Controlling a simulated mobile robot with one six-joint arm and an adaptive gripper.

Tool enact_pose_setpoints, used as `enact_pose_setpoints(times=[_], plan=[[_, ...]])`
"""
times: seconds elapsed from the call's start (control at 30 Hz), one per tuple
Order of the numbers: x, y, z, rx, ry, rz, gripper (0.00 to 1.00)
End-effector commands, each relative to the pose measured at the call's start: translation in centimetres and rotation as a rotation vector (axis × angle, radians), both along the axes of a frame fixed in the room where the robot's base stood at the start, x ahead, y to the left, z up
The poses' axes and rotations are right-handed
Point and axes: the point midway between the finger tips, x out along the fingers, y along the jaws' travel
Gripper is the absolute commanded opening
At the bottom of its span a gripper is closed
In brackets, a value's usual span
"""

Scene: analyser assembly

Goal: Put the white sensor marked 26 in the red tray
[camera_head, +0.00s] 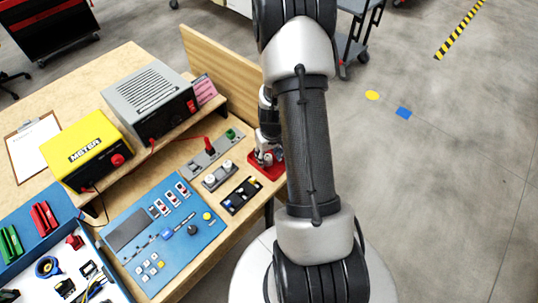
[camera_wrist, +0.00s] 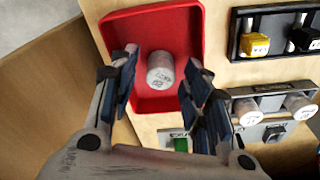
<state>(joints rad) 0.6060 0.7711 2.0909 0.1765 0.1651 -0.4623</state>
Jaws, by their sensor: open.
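The red tray (camera_wrist: 122,32) lies on the wooden bench and fills the upper middle of the wrist view. It also shows in the head view (camera_head: 271,173), partly covered by my arm. A white cylindrical sensor (camera_wrist: 160,70) is inside the tray, with small dark marking that I cannot read surely. My gripper (camera_wrist: 159,78) is open, its two blue-grey fingers on either side of this sensor with visible gaps. In the head view my gripper (camera_head: 265,157) is over the tray.
A grey holder (camera_wrist: 273,130) with two white sensors stands right of the tray. A black holder (camera_wrist: 240,38) has a yellow and a black piece. A wooden back panel (camera_head: 225,70), yellow meter (camera_head: 85,148) and grey unit (camera_head: 150,98) stand behind.

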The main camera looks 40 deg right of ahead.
Motion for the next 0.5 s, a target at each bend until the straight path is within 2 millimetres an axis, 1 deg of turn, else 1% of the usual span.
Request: enact_pose_setpoints(times=[0.17,0.27,0.37,0.5], plan=[[0.0,0.0,0.1,0.0,0.0,0.0,0.45],[0.0,0.0,0.7,0.0,0.0,0.0,0.45],[0.0,0.0,1.8,0.0,0.0,0.0,0.45],[-0.3,0.1,5.2,-0.003,-0.004,0.001,0.45]])
